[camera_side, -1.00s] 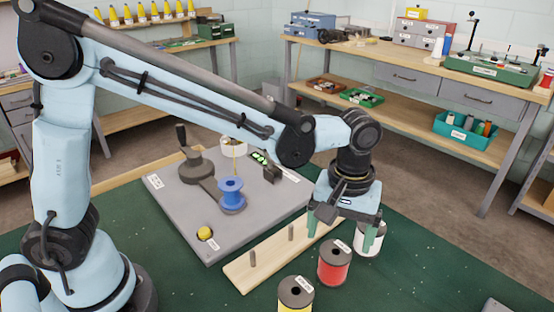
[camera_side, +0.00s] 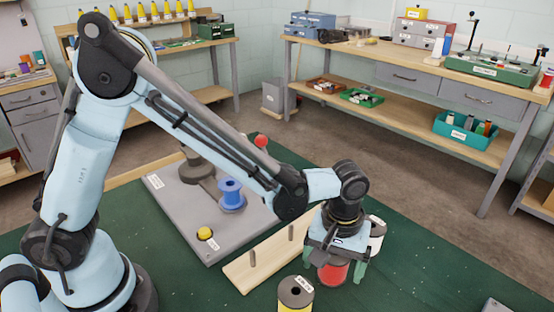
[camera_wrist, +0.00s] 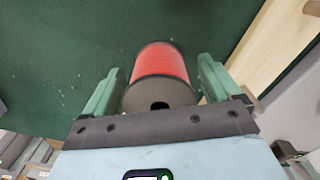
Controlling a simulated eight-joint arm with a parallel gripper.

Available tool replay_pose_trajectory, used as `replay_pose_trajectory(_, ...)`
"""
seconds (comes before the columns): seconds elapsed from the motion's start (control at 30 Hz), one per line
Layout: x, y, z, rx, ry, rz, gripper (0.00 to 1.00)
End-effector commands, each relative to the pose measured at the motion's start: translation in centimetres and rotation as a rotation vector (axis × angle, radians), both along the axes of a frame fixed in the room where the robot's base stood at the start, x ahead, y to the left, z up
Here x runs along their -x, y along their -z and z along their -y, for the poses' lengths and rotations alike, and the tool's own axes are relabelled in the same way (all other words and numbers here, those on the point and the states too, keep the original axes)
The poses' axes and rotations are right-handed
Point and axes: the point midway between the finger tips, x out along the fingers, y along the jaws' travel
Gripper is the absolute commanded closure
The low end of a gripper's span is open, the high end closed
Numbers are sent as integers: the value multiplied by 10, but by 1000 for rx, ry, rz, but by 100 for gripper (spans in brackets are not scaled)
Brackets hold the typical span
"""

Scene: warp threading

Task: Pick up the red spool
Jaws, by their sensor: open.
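The red spool (camera_side: 332,273) stands on the green mat, its upper part hidden by my gripper in the side view. My gripper (camera_side: 334,274) is over it, pointing down, with one finger to each side. In the wrist view the red spool (camera_wrist: 160,72) shows between the two open green fingers of my gripper (camera_wrist: 158,80). A gap shows between the spool and each finger, so I see no grip on it.
A yellow spool (camera_side: 295,295) stands in front and a white spool (camera_side: 377,235) close behind, right of my gripper. A wooden peg board (camera_side: 270,262) lies to the left. A grey plate (camera_side: 205,215) holds a blue spool (camera_side: 231,194). Green mat to the right is clear.

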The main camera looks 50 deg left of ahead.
Motion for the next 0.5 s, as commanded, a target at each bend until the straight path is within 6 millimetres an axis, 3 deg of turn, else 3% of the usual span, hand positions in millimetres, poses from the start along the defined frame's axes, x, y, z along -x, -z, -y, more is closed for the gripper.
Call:
replay_pose_trajectory(0.07,0,0,0,0,0,0,11)
replay_pose_trajectory(0.4,0,0,0,0,0,0,63)
replay_pose_trajectory(0.5,0,-1,0,0,0,0,71)
